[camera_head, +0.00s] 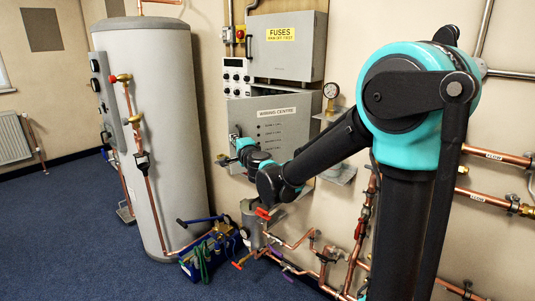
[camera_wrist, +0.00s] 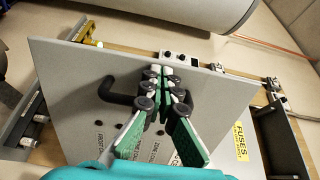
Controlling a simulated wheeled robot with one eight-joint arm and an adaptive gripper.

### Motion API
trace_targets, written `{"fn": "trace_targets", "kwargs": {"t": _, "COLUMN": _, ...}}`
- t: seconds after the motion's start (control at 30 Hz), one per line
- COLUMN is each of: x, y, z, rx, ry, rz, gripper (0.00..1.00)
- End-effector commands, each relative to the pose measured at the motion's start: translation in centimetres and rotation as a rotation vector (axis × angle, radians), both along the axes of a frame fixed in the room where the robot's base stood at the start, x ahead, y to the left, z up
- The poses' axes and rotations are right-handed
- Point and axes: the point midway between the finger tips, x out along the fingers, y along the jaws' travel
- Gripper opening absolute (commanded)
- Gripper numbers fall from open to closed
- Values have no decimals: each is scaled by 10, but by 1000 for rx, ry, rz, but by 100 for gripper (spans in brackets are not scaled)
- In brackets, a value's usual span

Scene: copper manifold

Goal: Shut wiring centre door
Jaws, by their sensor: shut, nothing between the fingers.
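The wiring centre door (camera_head: 285,112) is a grey panel with a white label, on the wall below the fuse box. In the wrist view the door (camera_wrist: 75,75) fills the middle, with a black handle (camera_wrist: 118,90) partly hidden behind the fingers. The door looks partly open, its free edge standing off from the fittings behind it; the exact gap is unclear. My gripper (camera_head: 236,146) is at the door's left side in the head view. In the wrist view my gripper (camera_wrist: 166,80) is shut and empty in front of the handle. I cannot tell whether it touches.
The grey fuse box (camera_head: 287,48) is directly above the door. A tall grey cylinder (camera_head: 155,140) stands left. Copper pipes (camera_head: 350,255) run below and right. A blue tool bag (camera_head: 208,250) sits on the carpet. Open floor lies at the left front.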

Motion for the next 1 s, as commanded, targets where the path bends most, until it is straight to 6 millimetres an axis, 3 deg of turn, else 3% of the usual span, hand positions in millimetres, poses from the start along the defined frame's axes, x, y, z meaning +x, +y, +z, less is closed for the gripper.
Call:
{"fn": "trace_targets", "kwargs": {"t": 0.03, "x": 12, "y": 12, "z": 0, "rx": 0, "ry": -1, "rz": -32, "gripper": 0}}
{"fn": "trace_targets", "kwargs": {"t": 0.2, "x": 56, "y": 33, "z": 0, "rx": 0, "ry": 0, "rz": -172, "gripper": 0}}
{"fn": "trace_targets", "kwargs": {"t": 0.43, "x": 118, "y": 51, "z": -1, "rx": -1, "ry": 0, "rz": -358, "gripper": 0}}
{"fn": "trace_targets", "kwargs": {"t": 0.73, "x": 194, "y": 58, "z": -1, "rx": -1, "ry": 0, "rz": -577, "gripper": 0}}
{"fn": "trace_targets", "kwargs": {"t": 1.0, "x": 253, "y": 52, "z": -1, "rx": -1, "ry": 0, "rz": -749, "gripper": 0}}
